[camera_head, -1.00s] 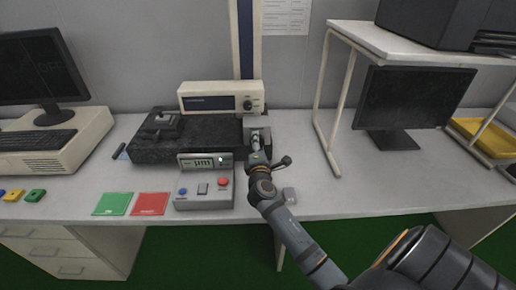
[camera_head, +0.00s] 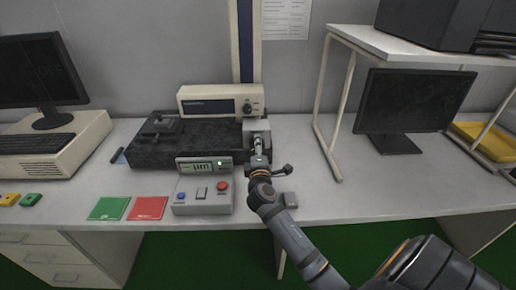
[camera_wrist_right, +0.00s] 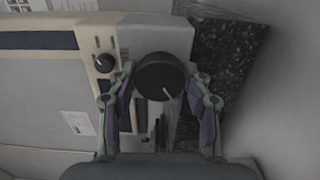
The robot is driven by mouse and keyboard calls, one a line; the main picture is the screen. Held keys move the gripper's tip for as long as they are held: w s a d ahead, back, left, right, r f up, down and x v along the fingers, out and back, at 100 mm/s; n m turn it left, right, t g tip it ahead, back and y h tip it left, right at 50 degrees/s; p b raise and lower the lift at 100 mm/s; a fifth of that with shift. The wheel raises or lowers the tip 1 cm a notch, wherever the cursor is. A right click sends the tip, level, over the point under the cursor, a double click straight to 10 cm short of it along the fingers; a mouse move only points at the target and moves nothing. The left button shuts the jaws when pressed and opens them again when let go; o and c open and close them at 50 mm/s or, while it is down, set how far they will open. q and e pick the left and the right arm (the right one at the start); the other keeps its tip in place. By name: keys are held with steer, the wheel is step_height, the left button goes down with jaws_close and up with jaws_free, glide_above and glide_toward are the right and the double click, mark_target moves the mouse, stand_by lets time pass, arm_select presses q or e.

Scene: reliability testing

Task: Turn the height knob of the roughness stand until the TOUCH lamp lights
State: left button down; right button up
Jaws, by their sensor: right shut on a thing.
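The roughness stand has a dark granite base (camera_head: 180,152), a tall column (camera_head: 245,45) and a cream drive unit (camera_head: 210,100) with a small knob. The height knob (camera_wrist_right: 160,74) is a round black knob with a pale mark, on a grey block (camera_head: 256,125). In the right wrist view my right gripper (camera_wrist_right: 163,98) has its fingers on either side of it, shut on it. In the head view my right gripper (camera_head: 257,148) hides the knob. The display box (camera_head: 203,168) carries a small bright greenish spot (camera_head: 220,163); its label is unreadable. My left gripper is not in view.
A control box (camera_head: 201,207) with blue and red buttons stands in front. Green (camera_head: 108,208) and red (camera_head: 149,208) mats lie to its left. A white rack (camera_head: 333,150) and monitor (camera_head: 415,100) stand right.

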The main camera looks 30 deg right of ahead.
steer(key=o, duration=1.2)
steer(key=shift+f, duration=0.1)
steer(key=shift+c, duration=0.2)
steer(key=v, duration=1.2)
steer(key=shift+s, duration=0.1)
